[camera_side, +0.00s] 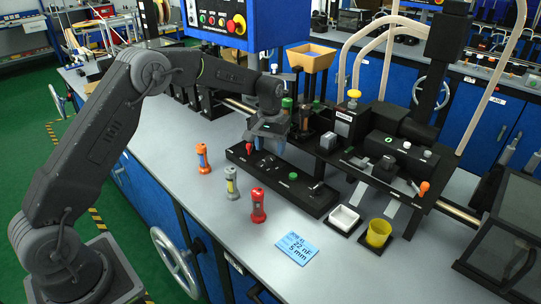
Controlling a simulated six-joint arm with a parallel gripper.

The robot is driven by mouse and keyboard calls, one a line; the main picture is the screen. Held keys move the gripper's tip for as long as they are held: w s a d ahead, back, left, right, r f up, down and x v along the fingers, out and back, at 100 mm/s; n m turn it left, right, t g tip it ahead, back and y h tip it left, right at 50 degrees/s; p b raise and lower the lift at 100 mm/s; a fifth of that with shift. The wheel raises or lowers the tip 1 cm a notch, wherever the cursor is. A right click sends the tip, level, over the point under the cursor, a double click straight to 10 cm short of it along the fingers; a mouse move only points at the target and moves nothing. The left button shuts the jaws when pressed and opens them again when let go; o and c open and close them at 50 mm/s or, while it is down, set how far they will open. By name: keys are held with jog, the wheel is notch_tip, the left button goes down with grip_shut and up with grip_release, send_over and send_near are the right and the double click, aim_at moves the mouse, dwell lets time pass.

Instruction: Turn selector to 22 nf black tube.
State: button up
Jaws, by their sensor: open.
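A low black panel (275,176) on the grey bench carries a small red lever (249,149), a green button (293,176) and a black lever-like knob (317,187). Which of these is the selector, and its setting, I cannot tell. My gripper (267,145) is open and points down over the back left part of the panel, just right of the red lever. Its fingers hide what lies behind them, and I cannot tell whether they touch anything. A blue card (297,249) reads 22 nF and 5 mm. I cannot identify a black tube with certainty.
Orange (203,158), grey-yellow (231,183) and red (258,206) cylinders stand in front of the panel. A white tray (344,219) and yellow cup (378,233) sit to the right. A black machine (395,150) stands behind. The front left bench is clear.

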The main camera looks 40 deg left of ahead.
aim_at(270, 158)
jog(key=shift+f, duration=2)
jog(key=shift+c, duration=0.2)
jog(key=c, duration=0.9)
jog(key=shift+n, duration=0.8)
jog(key=o, duration=0.9)
jog(key=shift+o, duration=0.2)
notch_tip(270, 158, up, 14)
